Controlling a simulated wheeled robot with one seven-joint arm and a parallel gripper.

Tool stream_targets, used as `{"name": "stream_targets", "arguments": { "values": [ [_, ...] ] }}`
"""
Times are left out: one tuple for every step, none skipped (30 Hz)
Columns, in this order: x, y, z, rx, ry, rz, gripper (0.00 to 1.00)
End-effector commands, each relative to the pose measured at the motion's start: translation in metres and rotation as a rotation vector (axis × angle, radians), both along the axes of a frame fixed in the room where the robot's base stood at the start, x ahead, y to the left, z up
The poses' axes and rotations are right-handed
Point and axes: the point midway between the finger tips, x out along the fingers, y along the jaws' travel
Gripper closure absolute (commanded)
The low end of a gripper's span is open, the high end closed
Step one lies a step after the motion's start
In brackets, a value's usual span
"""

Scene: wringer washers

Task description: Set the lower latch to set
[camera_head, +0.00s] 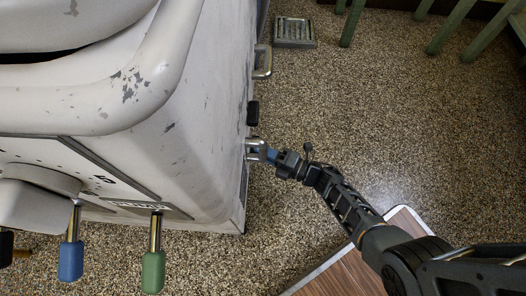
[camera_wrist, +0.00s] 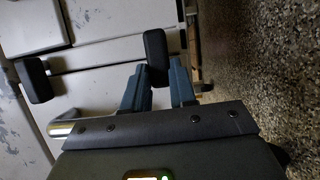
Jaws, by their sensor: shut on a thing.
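The white, chipped washer (camera_head: 200,110) fills the left of the head view, and my gripper (camera_head: 270,155) is at its right side. In the wrist view two black latch handles show on pale panels. The one nearer the floor, which I take as the lower latch (camera_wrist: 157,52), is between the blue-grey fingers of my gripper (camera_wrist: 159,76), and they are shut on it. The other latch handle (camera_wrist: 34,80) stands apart to the left. A black handle (camera_head: 253,113) also shows in the head view, just above my gripper. The set mark is not visible.
A metal handle (camera_head: 262,62) sticks out farther along the washer's side. Blue (camera_head: 71,260) and green (camera_head: 153,271) levers are at the front. A brown board (camera_head: 335,277) lies under my arm. A floor drain (camera_head: 294,32) and green legs (camera_head: 352,22) are at the back. Speckled floor is open at right.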

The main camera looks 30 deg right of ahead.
Motion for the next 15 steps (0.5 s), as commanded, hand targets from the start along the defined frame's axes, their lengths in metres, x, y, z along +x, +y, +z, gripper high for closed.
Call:
{"name": "stream_targets", "arguments": {
  "values": [
    [-0.0008, 0.0006, -0.0015, -0.003, 0.002, 0.001, 1.0],
    [-0.0008, 0.0006, -0.0015, -0.003, 0.002, 0.001, 1.0],
    [-0.0009, 0.0007, -0.0015, -0.003, 0.002, 0.001, 1.0],
    [-0.0009, 0.0007, -0.0015, -0.003, 0.002, 0.001, 1.0],
    [-0.0008, 0.0008, -0.0016, -0.004, 0.002, 0.001, 1.0],
    [-0.0009, 0.0009, -0.0016, -0.004, 0.002, 0.002, 1.0],
    [-0.0009, 0.0009, -0.0017, -0.004, 0.002, 0.002, 1.0],
    [-0.0009, 0.0009, -0.0017, -0.004, 0.002, 0.002, 1.0],
    [-0.0009, 0.0009, -0.0017, -0.004, 0.002, 0.002, 0.73],
    [-0.0009, 0.0009, -0.0018, -0.004, 0.002, 0.002, 0.7],
    [-0.0009, 0.0009, -0.0017, -0.004, 0.002, 0.002, 0.68],
    [-0.0009, 0.0009, -0.0016, -0.003, 0.003, 0.002, 0.64],
    [-0.0007, 0.0008, -0.0015, -0.002, 0.002, 0.002, 0.61],
    [-0.0007, 0.0007, -0.0014, -0.002, 0.002, 0.002, 0.58],
    [-0.0006, 0.0008, -0.0013, -0.002, 0.002, 0.002, 0.54]
  ]
}}
